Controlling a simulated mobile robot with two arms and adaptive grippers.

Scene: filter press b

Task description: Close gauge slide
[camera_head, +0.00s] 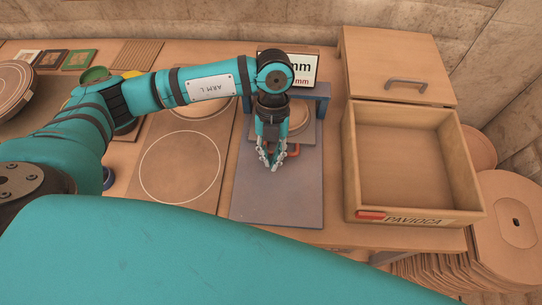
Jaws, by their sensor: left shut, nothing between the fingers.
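The gauge stands at the back of a grey base plate (277,203), with a blue-grey frame (322,92) behind my arm and a white sign (303,66) reading "mm" above it. A small orange-red part (293,150), perhaps the slide's handle, shows just right of my fingers. My left gripper (271,167) points down over the plate with its fingers together and empty. I cannot tell whether it touches the orange-red part. A round disc (301,115) sits under the frame, partly hidden by my wrist. The slide's position is hidden. My right gripper is not in view.
An open, empty wooden box (468,185) with a red tag stands to the right. A wooden panel (365,62) with a grey handle lies behind it. A board with a white circle (181,168) lies left of the plate. Stacked discs (510,240) stand at the far right.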

